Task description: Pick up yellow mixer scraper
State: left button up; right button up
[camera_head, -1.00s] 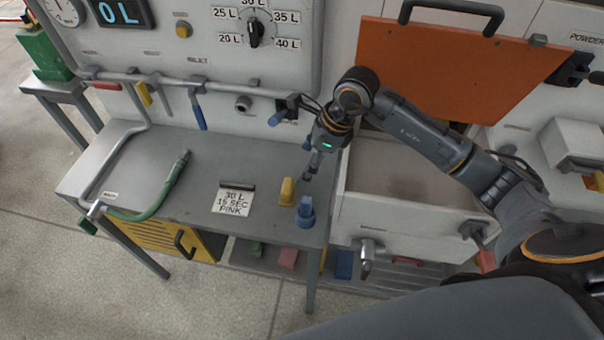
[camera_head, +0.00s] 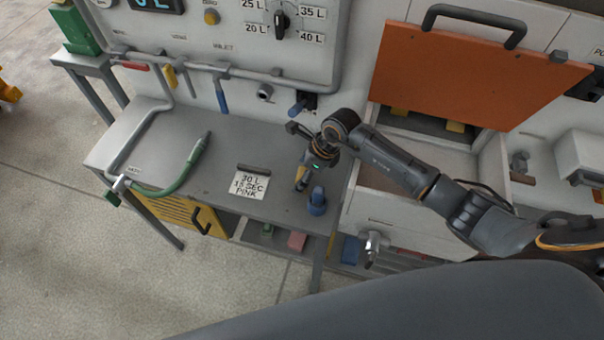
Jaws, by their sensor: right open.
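A small yellow piece (camera_head: 299,174), which looks like the scraper, stands on the grey table near its right end and is mostly hidden by my right gripper (camera_head: 303,184). My right gripper points down at it, open, with its fingers at or around the yellow piece. I cannot tell whether they touch it. A yellow-handled tool (camera_head: 169,77) also hangs from the rail at the back left. My left gripper is not in view.
A blue piece (camera_head: 317,202) stands just right of my right gripper. A sign card (camera_head: 250,184) and a green hose (camera_head: 190,170) lie on the grey table (camera_head: 215,150). A white bin (camera_head: 400,215) with a raised orange lid (camera_head: 470,75) is close on the right.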

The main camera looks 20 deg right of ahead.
aim_at(299, 172)
jog(key=shift+x, duration=0.85)
jog(key=shift+w+f, duration=0.1)
jog(key=c, duration=1.3)
notch_tip(299, 172, up, 9)
jog(key=b, duration=0.3)
jog(key=shift+r, duration=0.55)
